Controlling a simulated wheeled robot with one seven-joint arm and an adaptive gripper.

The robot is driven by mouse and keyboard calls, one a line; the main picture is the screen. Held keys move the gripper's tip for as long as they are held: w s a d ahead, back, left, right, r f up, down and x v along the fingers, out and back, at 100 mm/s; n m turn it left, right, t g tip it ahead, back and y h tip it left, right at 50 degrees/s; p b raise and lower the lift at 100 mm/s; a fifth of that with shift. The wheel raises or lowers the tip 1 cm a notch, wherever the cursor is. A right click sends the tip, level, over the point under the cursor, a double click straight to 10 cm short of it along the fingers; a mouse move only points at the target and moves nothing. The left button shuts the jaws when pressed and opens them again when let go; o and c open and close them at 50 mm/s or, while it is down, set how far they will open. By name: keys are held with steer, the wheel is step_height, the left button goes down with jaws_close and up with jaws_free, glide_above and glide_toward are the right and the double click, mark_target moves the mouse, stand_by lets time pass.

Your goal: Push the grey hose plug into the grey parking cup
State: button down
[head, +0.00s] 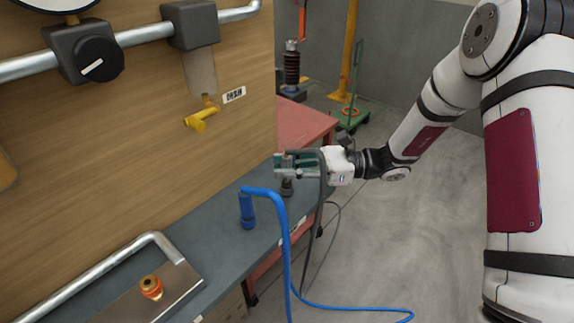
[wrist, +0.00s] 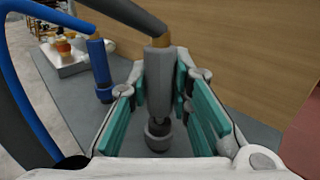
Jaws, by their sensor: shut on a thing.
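My gripper (head: 284,165) is shut on the grey hose plug (wrist: 158,85), with a teal finger pad on each side of it. The plug is upright, with a brass-coloured collar and a grey hose (wrist: 128,14) at its top. The grey parking cup (wrist: 157,136) stands on the bench directly below the plug; it also shows under my gripper in the head view (head: 287,188). The plug's narrow dark lower end meets the cup's mouth in the wrist picture. I cannot tell how far it is inside. In the head view my fingers hide most of the plug.
A blue plug (head: 247,207) with a blue hose (head: 284,225) stands close by on the grey bench (head: 190,240). A wooden panel (head: 120,140) with pipes and a yellow valve handle (head: 201,120) rises behind. A red-topped table (head: 302,122) adjoins the bench's far end.

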steer(key=shift+f+b, duration=0.35)
steer(key=shift+f, duration=0.45)
steer(key=c, duration=1.4)
jaws_free()
steer(key=w+d, duration=0.1)
steer(key=d, duration=1.1)
steer(key=shift+w, duration=0.2)
steer(key=s+a+r+n+g+h+p, duration=0.1)
steer(key=s+r+n+g+h+p, duration=0.1)
steer(key=s+r+n+h, duration=0.45)
steer(key=s+d+r+n+t+h+p, duration=0.2)
steer(key=s+r, duration=0.3)
steer(key=s, duration=0.3)
steer(key=s+d+r+n+t+h+p, duration=0.2)
steer(key=s+d+r+n+t+h, duration=0.1)
steer(key=s, duration=0.5)
steer(key=s+d+r+n+t+h+p, duration=0.2)
steer(key=s+d+r+n+t+h, duration=0.1)
steer(key=s+d+r+n+h, duration=0.2)
steer(key=s+d+r+h, duration=0.1)
steer(key=s+r, duration=0.1)
steer(key=s, duration=0.1)
